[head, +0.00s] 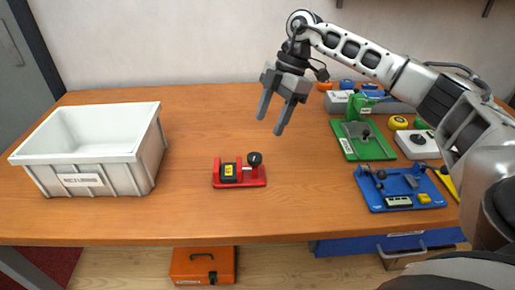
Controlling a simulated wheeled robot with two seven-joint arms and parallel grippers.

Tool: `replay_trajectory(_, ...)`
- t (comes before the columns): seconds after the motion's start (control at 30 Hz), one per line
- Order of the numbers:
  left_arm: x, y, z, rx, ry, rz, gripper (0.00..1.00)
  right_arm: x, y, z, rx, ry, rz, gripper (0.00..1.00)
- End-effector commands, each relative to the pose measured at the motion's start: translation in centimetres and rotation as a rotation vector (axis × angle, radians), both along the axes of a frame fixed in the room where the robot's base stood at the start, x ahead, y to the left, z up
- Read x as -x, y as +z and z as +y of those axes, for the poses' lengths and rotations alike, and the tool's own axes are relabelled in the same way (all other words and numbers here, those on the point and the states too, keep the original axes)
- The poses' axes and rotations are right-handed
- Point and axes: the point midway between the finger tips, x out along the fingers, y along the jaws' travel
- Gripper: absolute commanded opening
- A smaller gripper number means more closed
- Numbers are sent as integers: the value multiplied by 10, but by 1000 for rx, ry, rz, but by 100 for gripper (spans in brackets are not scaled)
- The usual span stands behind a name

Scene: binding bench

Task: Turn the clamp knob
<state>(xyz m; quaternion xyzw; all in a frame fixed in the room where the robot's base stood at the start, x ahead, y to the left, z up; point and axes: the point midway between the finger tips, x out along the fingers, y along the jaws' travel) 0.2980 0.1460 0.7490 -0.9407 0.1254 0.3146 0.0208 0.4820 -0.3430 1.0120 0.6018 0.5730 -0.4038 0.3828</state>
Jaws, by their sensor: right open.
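A small red clamp fixture (240,181) sits on the middle of the wooden bench. A black round clamp knob (255,159) stands up at its right side, and a yellow and black block (228,171) is at its left. My right gripper (272,117) is open and empty, pointing down above and a little right of the knob, apart from it. My left gripper is not in view. Two more fixtures with dark knobs stand on the right: a green one (347,149) and a blue one (374,199).
A grey-white bin (145,165) stands on the left of the bench (190,110). Yellow and white items (417,145) crowd the right side under my right arm. An orange case (203,265) lies on the floor. The bench around the red fixture is clear.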

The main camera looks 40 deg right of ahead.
Motion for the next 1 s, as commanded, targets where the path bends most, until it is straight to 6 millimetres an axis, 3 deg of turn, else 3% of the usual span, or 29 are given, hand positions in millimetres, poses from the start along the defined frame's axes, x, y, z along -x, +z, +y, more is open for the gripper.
replay_trajectory(0.2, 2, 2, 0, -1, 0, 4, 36, 0, -44, 19, -1, 3, 3, 55)
replay_trajectory(0.4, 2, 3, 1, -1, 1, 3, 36, -1, -72, 31, -2, 4, 1, 55)
replay_trajectory(0.87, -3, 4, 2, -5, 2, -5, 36, -2, -84, 36, -2, 3, -3, 55)
replay_trajectory(1.0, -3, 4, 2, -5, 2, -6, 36, -2, -84, 36, -2, 3, -3, 19)
